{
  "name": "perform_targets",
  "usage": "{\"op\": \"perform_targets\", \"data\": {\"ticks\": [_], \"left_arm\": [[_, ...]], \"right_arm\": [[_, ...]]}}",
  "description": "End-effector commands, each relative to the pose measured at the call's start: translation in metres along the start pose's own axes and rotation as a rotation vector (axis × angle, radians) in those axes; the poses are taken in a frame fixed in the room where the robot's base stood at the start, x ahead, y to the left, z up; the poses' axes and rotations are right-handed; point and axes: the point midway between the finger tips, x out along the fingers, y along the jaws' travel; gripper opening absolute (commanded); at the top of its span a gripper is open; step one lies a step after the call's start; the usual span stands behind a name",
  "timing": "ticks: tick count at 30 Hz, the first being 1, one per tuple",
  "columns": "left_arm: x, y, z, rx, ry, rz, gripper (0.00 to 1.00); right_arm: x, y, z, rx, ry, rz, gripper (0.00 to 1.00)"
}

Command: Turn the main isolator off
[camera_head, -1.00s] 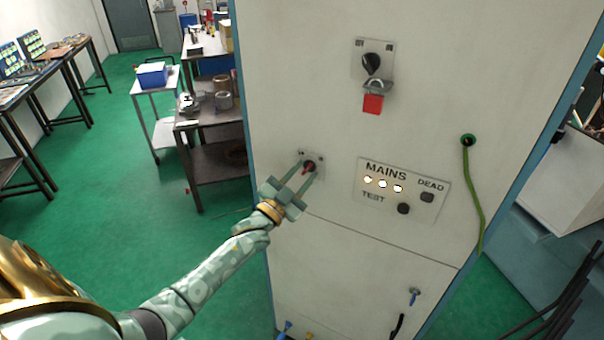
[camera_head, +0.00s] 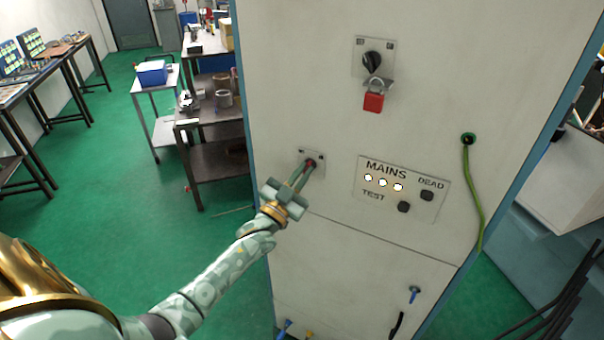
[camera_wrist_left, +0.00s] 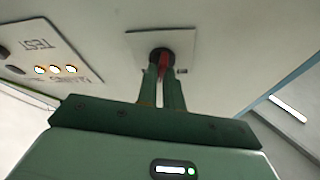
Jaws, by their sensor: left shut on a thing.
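A small red rotary handle (camera_head: 311,163) sits on a metal plate (camera_head: 319,171) on the cabinet's left side. My left gripper (camera_head: 306,170) is shut on this handle, its fingers pointing at the cabinet and partly covering it. In the left wrist view, the fingers are close together with the red handle (camera_wrist_left: 167,65) between them, in front of its dark round base. A black rotary switch (camera_head: 372,61) is on a second plate higher up, with a red padlock (camera_head: 373,101) hanging below. My right gripper is out of view.
The pale cabinet (camera_head: 350,240) fills the middle. A MAINS panel (camera_head: 424,207) with three lit lamps and two dark buttons is right of the handle. A green cable (camera_head: 475,195) hangs farther right. Benches (camera_head: 215,157) stand behind on the left; green floor lies open there.

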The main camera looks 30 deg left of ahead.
Motion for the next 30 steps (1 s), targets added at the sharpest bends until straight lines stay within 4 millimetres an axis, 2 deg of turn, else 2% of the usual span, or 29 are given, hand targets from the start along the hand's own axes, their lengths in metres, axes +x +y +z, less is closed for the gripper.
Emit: {"op": "perform_targets", "data": {"ticks": [18, 30], "left_arm": [[0.001, 0.002, -0.002, -0.524, -0.002, -0.217, 0.0], [0.001, 0.003, -0.002, -0.745, -0.002, -0.308, 0.0]], "right_arm": [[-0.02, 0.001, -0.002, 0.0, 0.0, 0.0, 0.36], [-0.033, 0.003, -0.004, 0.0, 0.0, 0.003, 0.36]]}}
